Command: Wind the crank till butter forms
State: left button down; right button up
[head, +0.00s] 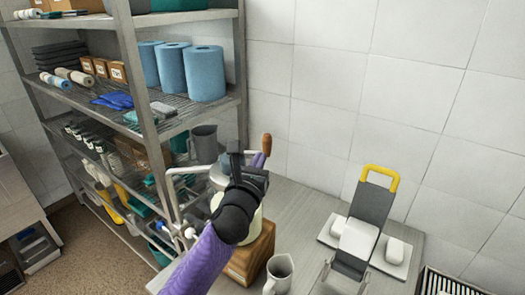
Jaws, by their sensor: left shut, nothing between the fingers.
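The churn stands on the table's left end, mostly hidden behind my left arm. A cream-coloured part of its body (255,222) and its wooden base (258,255) show beside the arm. The crank's brown wooden handle (267,143) stands upright just right of my left gripper (240,158). The gripper is shut with nothing held, over the churn. I cannot tell whether it touches the crank. The inside of the churn is hidden, so no butter can be seen. My right gripper is out of view.
A grey pitcher (279,274) stands on the table right of the base. A dark device with a yellow handle (379,176) is farther right. A metal shelf rack (150,110) with blue rolls (204,73) rises close on the left. Tabletop (315,215) between churn and device is clear.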

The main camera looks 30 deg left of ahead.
aim_at(266, 146)
pick_arm(q)
jog(key=shift+x, duration=1.25)
jog(key=shift+w+a, duration=0.1)
jog(key=shift+w, duration=0.25)
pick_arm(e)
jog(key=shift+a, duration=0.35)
